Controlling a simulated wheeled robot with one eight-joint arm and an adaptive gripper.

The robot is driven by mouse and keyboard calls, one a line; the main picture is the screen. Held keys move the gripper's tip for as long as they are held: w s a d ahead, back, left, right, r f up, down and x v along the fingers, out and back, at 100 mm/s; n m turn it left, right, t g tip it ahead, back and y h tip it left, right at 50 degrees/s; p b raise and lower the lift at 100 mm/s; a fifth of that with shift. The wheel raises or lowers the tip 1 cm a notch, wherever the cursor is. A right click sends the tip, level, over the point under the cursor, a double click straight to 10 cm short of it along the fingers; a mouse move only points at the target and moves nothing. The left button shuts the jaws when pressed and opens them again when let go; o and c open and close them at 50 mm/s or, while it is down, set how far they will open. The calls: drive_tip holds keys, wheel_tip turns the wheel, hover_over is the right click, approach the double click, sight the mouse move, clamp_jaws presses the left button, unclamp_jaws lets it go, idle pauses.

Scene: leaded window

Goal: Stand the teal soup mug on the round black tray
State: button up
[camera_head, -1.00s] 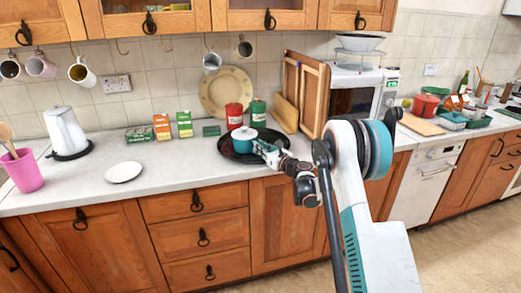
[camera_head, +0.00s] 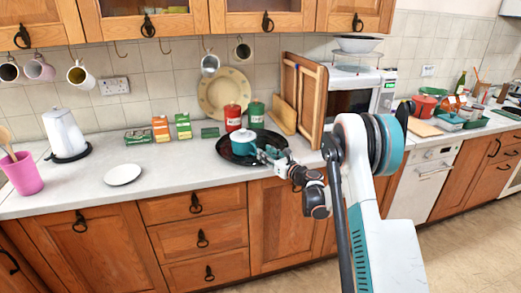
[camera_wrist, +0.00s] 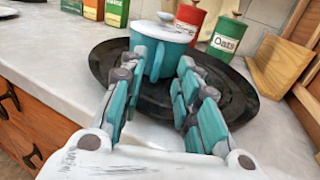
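The teal soup mug (camera_head: 242,146) has a white top with a small knob and stands upright on the round black tray (camera_head: 222,152). In the wrist view the mug (camera_wrist: 160,50) is beyond my fingers, its handle facing me. The tray (camera_wrist: 245,100) spreads out behind and to both sides of it. My gripper (camera_head: 268,156) is to the right of and in front of the mug. Its two teal fingers (camera_wrist: 160,75) are spread apart with a gap between them, with the handle seen in that gap. The fingertips overlap the mug's sides in view; contact is unclear.
Red (camera_head: 232,117) and green (camera_head: 256,114) canisters stand close behind the tray. A white plate (camera_head: 123,174) and a kettle (camera_head: 64,133) are at the left. The counter between plate and tray is clear.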

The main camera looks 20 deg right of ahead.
drive_tip(key=p+v, duration=0.1)
drive_tip(key=v, duration=0.6)
